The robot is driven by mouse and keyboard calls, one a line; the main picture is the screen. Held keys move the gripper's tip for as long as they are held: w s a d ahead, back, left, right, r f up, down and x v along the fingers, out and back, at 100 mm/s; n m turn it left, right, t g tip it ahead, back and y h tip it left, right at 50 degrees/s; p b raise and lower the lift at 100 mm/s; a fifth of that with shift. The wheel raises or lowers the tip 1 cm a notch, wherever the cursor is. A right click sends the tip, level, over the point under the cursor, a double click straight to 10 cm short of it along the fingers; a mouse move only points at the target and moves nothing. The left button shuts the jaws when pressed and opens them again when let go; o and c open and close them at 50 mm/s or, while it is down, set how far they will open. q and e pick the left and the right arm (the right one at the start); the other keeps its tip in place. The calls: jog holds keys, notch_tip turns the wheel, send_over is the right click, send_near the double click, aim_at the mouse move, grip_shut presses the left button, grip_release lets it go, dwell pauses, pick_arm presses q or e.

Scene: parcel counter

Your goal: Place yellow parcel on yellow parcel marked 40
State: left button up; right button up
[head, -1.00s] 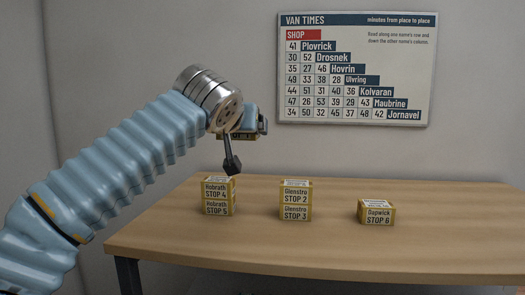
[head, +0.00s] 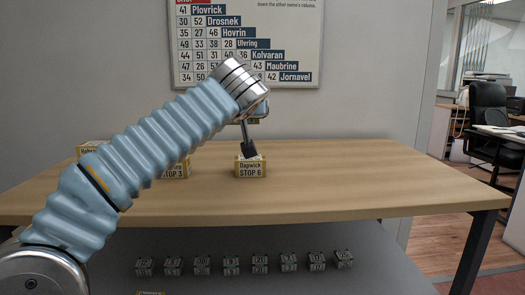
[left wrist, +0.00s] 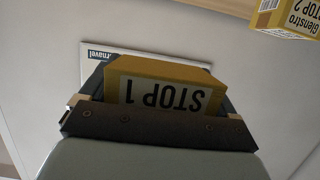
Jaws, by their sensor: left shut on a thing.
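A yellow parcel (left wrist: 165,85) reading "STOP 1", upside down, fills the middle of the left wrist view. My left gripper (left wrist: 155,118) is shut on it. In the head view my left gripper (head: 261,113) is mostly hidden behind my wrist, above the parcel "Dapwick STOP 6" (head: 251,171), which sits alone on the table. My arm partly hides the parcel "STOP 3" (head: 178,172) and a "Hobrath" parcel (head: 92,148) to the left. The parcel "Glenstro STOP 2" (left wrist: 290,18) shows in the left wrist view. I read no 40 on any parcel. My right gripper is out of view.
The wooden table (head: 360,180) is clear right of "STOP 6". A van times chart (head: 245,50) hangs on the wall behind and has a 40 among its numbers. Several small grey boxes (head: 231,266) lie in a row below the table. An office chair (head: 488,115) stands at right.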

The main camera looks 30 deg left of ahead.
pick_arm(q)
jog(key=w+f, duration=0.2)
jog(key=w+a+f, duration=0.1)
jog(key=w, duration=0.1)
jog(key=w+a+f, duration=0.1)
jog(key=w+f, duration=0.1)
jog(key=shift+w+a+f, duration=0.1)
jog(key=shift+w+f, duration=0.2)
jog(key=shift+w, duration=0.1)
jog(key=f, duration=0.1)
jog(key=w+f, duration=0.1)
jog(key=f, duration=0.3)
jog(key=shift+w+a, duration=0.25)
jog(key=shift+w, duration=0.05)
jog(key=shift+f+b, duration=0.4)
jog(key=shift+b, duration=0.35)
